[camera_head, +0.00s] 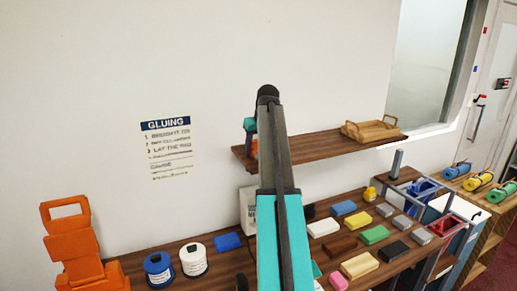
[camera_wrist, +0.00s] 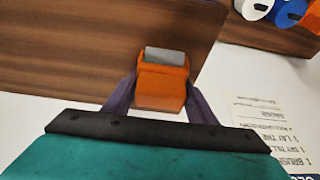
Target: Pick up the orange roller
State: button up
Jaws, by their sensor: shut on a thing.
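The orange roller (camera_wrist: 162,88), an orange block-like body with a grey cylinder at its far end, sits between the two dark purple fingers of my gripper (camera_wrist: 161,84) in the wrist view. The fingers are shut on its sides. In the head view a small orange patch of the roller (camera_head: 254,147) shows beside my arm at the left end of the wall shelf (camera_head: 300,150). My arm hides most of the gripper there. In the wrist view the brown shelf (camera_wrist: 60,50) lies behind the roller; I cannot tell whether they touch.
A wooden tray (camera_head: 371,130) stands on the shelf's right part. The counter below holds several coloured blocks, a blue spool (camera_head: 159,268) and a white spool (camera_head: 193,260). Stacked orange bins (camera_head: 72,245) stand at the left. A gluing sign (camera_head: 168,147) hangs on the wall.

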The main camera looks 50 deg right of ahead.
jog(key=shift+r+b, duration=1.2)
jog(key=shift+r, duration=0.45)
jog(key=s+a+r+b, duration=0.1)
jog(key=s+a+b, duration=0.2)
jog(key=s, duration=0.4)
jog(key=s+a+b, duration=0.3)
jog(key=s+a, duration=0.1)
jog(key=s, duration=0.3)
jog(key=shift+s+r, duration=0.2)
jog(key=shift+r, duration=0.15)
